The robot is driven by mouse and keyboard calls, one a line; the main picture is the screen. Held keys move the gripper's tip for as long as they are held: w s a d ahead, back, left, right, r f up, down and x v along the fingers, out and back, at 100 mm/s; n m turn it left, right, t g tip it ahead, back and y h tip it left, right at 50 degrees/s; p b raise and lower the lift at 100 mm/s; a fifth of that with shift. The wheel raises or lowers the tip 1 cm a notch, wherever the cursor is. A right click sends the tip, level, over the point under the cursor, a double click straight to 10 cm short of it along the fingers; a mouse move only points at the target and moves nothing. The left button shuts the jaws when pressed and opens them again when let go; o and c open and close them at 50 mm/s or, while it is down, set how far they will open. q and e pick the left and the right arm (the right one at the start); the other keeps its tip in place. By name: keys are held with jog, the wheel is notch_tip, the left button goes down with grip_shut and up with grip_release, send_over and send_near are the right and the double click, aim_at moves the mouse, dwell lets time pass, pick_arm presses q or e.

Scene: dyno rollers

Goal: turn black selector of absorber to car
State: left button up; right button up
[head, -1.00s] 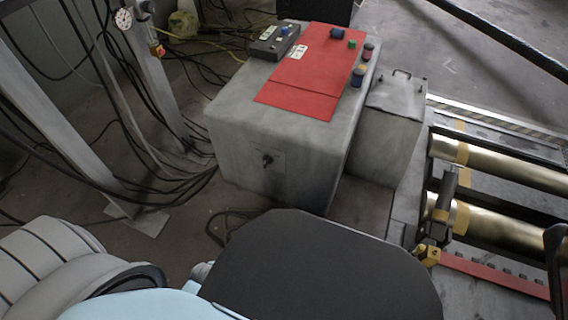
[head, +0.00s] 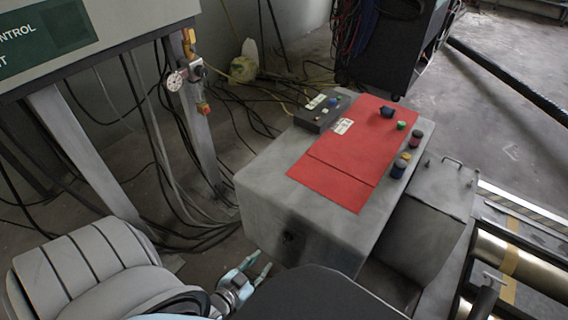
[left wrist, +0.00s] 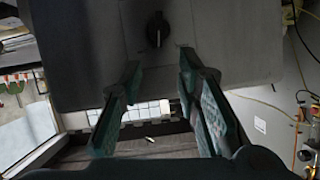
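The black selector (head: 289,237) is a small knob on the front face of the grey absorber box (head: 262,208). In the left wrist view the selector (left wrist: 157,29) shows clearly, its grip pointing roughly up and down; no readable labels show around it. My left gripper (head: 262,268) is just below and left of the selector in the head view. In the left wrist view its two fingers (left wrist: 160,66) are apart with nothing between them, and the selector is beyond their tips, not touched. My right gripper is not in view.
A smaller grey box (head: 432,200) and brass rollers (head: 530,265) stand at right. A grey post (head: 200,140) and loose cables are at left.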

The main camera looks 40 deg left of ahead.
pick_arm(q)
jog(key=b, duration=0.4)
send_near(285, 240)
jog(key=x, duration=0.3)
jog(key=b+x, duration=0.2)
jog(key=x, duration=0.3)
jog(key=shift+a+b, duration=0.15)
jog(key=shift+b, duration=0.15)
jog(key=shift+w, duration=0.4)
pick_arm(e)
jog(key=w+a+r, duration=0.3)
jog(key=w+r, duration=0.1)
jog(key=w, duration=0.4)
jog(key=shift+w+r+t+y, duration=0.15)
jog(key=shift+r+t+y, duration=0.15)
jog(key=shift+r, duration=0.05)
pick_arm(q)
grip_shut()
